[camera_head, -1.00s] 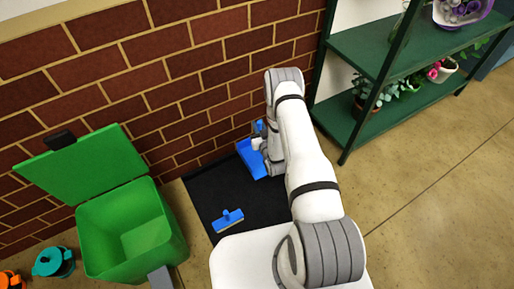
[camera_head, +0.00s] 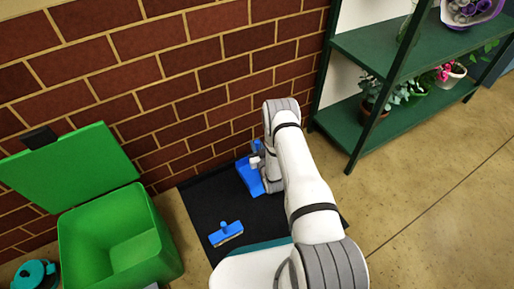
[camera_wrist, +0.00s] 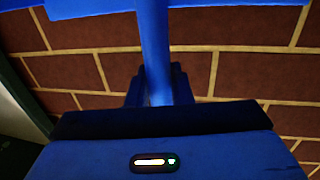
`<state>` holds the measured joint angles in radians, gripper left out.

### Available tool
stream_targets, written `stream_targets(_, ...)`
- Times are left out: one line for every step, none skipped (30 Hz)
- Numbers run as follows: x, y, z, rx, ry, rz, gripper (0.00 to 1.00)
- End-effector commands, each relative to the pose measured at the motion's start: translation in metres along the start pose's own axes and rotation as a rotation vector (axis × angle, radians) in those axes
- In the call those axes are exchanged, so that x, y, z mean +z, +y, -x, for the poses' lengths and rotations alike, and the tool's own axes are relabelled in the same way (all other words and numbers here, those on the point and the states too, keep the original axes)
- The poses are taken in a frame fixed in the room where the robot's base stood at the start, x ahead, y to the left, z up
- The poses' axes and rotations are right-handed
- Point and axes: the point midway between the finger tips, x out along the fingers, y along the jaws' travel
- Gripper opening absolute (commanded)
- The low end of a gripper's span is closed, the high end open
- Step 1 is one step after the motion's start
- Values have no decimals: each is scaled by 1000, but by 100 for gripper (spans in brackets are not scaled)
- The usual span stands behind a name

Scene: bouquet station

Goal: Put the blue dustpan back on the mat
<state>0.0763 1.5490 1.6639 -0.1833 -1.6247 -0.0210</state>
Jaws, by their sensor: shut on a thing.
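The blue dustpan (camera_head: 247,178) is in the head view at the back of the black mat (camera_head: 204,205), close to the brick wall. My arm hides part of it, and I cannot tell whether it touches the mat. In the wrist view its blue handle (camera_wrist: 154,45) runs up from between my fingers to a wide blue part across the top. My gripper (camera_wrist: 158,88) is shut on that handle. In the head view my gripper is mostly hidden behind my arm's last links.
A blue brush head (camera_head: 226,234) lies on the mat in front of the dustpan. An open green bin (camera_head: 118,240) stands left of the mat. The brick wall (camera_head: 150,90) rises close behind. A green shelf (camera_head: 385,125) with potted plants stands right. Floor at right is clear.

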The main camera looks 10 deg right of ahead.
Motion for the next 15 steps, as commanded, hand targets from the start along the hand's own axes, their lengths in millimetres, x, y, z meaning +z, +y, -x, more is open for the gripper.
stream_targets(8, -1, -3, 0, 1, 0, 0)
stream_targets(11, -1, -5, 0, 1, 0, 0)
stream_targets(14, -2, -7, 0, 2, 1, 0)
stream_targets(16, -2, -9, 0, 3, 1, 0)
stream_targets(18, -2, -10, 0, 3, 1, 0)
stream_targets(20, -3, -11, 0, 1, 1, 0)
stream_targets(22, -3, -12, 0, 0, 1, 0)
stream_targets(24, -3, -12, 0, 0, 1, 0)
stream_targets(28, -4, -14, 0, 0, 1, 0)
stream_targets(30, -4, -14, 0, 1, 1, 0)
stream_targets(32, -4, -15, -1, 1, 1, 0)
stream_targets(35, -4, -16, -1, 1, 1, 0)
stream_targets(37, -4, -17, -1, 1, 1, 0)
stream_targets(39, -5, -17, -1, 1, 1, 0)
stream_targets(41, -5, -18, -1, 2, 1, 0)
